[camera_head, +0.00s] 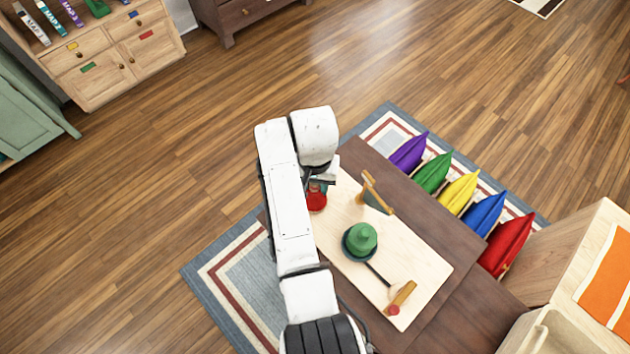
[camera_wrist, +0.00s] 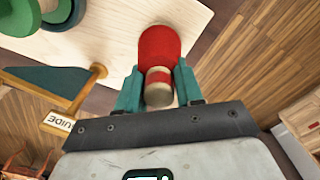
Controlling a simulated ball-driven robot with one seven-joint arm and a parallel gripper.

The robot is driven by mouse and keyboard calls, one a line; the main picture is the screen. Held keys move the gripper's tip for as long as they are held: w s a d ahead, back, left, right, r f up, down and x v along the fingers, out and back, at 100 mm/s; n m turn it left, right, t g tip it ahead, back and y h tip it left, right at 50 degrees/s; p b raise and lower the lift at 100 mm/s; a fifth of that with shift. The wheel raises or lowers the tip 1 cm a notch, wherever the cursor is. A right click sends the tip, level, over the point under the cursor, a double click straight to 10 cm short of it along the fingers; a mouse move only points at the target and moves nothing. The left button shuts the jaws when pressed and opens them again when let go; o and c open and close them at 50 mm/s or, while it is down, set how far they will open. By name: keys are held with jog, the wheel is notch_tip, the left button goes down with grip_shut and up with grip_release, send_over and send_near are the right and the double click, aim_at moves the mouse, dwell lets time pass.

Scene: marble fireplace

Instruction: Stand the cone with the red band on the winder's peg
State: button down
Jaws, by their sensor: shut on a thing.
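The cone with the red band (camera_wrist: 158,46) is wound in red, with a pale wooden nose ringed by a red band (camera_wrist: 158,76). In the wrist view it lies between the two teal fingers of my gripper (camera_wrist: 158,70), which is shut on its narrow end. In the head view, red (camera_head: 316,203) shows just below my gripper (camera_head: 319,184), over the board's left edge. The winder has a dark round plate (camera_head: 347,253) bearing a stepped green form (camera_head: 361,238). No bare peg shows; I cannot tell whether the green form covers it.
A wooden arm with a teal panel (camera_head: 375,200) stands on the pale board (camera_head: 420,262); its label (camera_wrist: 60,123) reads GUIDE. A wooden piece with a red knob (camera_head: 394,310) is near the front. Several coloured cushions (camera_head: 460,190) line the far side. My arm hides the table's left part.

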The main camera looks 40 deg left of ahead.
jog(key=c, duration=0.6)
grip_release()
jog(key=shift+c, duration=0.2)
notch_tip(320, 180, up, 11)
jog(key=shift+f, duration=0.1)
dwell(0.4)
